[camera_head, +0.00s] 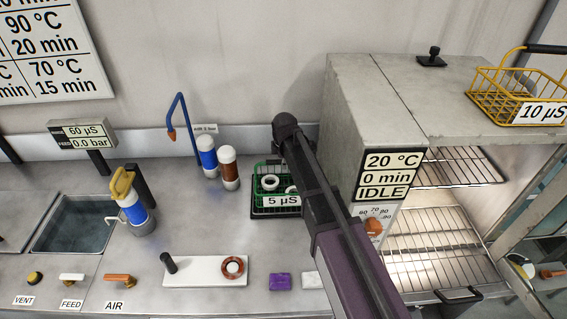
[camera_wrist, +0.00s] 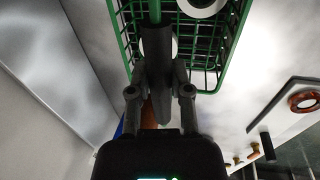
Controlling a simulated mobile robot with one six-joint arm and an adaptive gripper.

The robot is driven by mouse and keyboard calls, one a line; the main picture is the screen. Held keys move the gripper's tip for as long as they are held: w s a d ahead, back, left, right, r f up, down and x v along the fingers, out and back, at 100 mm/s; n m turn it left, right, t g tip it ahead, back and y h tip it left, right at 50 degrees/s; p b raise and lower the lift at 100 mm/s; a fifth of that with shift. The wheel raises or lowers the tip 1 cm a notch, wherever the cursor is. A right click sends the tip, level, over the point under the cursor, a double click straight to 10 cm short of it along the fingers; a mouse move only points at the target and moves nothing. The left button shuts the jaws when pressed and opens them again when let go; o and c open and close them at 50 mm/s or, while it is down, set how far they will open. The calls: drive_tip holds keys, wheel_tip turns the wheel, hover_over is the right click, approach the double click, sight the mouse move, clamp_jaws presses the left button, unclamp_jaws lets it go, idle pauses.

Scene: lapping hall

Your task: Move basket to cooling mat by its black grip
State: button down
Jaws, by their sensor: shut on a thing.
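A green wire basket (camera_head: 262,178) with a "5 µS" label stands on or just above the counter, left of the oven; I cannot tell which. White rings lie in it. In the wrist view the basket (camera_wrist: 238,20) fills the top, and its black grip (camera_wrist: 157,45) sits between the fingers of my gripper (camera_wrist: 158,85), which is shut on it. In the head view my arm covers the grip and the basket's right side. A dark edge shows under the basket; I cannot tell whether it is a mat.
The oven (camera_head: 365,110) stands close right, its door open on wire racks (camera_head: 430,240). A yellow basket (camera_head: 495,100) labelled "10 µS" sits on top. Blue (camera_head: 207,155) and brown (camera_head: 229,165) cylinders stand left of the green basket. A white plate (camera_head: 200,270) and purple block (camera_head: 280,281) lie in front.

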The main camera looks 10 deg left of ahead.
drive_tip(key=c, duration=0.5)
unclamp_jaws()
drive_tip(key=shift+c, duration=0.2)
drive_tip(key=shift+r, duration=0.2)
wheel_tip(320, 180, up, 12)
drive_tip(key=s+p, duration=0.2)
drive_tip(key=p, duration=0.9)
drive_tip(key=shift+s+d+f+p, duration=0.15)
drive_tip(key=shift+d+f+p, duration=0.1)
drive_tip(key=shift+d+p, duration=0.1)
